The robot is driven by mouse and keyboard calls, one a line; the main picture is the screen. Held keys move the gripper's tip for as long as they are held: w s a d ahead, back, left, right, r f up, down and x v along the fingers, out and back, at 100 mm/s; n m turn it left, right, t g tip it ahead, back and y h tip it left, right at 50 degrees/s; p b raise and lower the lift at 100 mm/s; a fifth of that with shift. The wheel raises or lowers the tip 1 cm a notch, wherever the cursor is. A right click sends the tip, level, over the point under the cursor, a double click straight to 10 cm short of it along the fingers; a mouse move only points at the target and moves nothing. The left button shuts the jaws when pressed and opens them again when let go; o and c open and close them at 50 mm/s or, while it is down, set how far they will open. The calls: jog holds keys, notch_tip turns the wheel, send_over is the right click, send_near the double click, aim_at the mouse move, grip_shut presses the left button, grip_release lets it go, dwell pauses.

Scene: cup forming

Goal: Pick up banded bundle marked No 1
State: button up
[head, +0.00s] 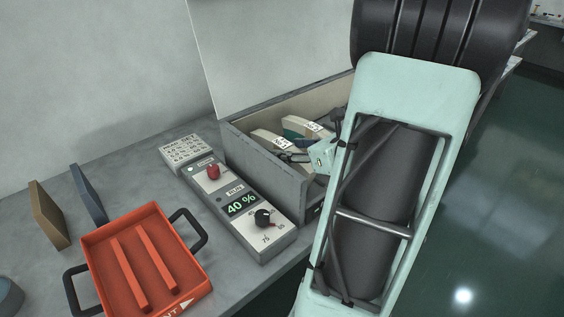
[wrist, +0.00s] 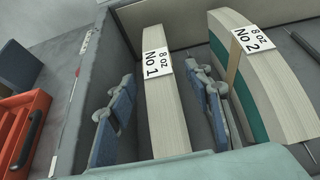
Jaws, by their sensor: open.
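The bundle marked No 1 (wrist: 165,112) is a pale, slightly curved stack with a white "8 oz No 1" label across it. It stands on edge in a grey bin (head: 263,160); its pale top also shows in the head view (head: 266,138). My gripper (wrist: 160,92) is open, with one blue-grey finger on each side of this bundle and visible gaps to it. In the head view my gripper (head: 291,154) reaches into the bin. The lower end of the bundle is hidden by my gripper's body in the wrist view.
A bundle marked No 2 (wrist: 262,85), with a green side, stands to the right in the same bin. The bin walls are close around. A control box (head: 236,203) reading 40 % and an orange tray (head: 128,232) stand left of the bin.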

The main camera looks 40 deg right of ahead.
aim_at(282, 148)
jog(key=x, duration=0.4)
jog(key=shift+w+a, duration=0.1)
jog(key=shift+w, duration=0.05)
jog(key=shift+c, duration=0.5)
jog(key=shift+r, duration=0.1)
grip_shut()
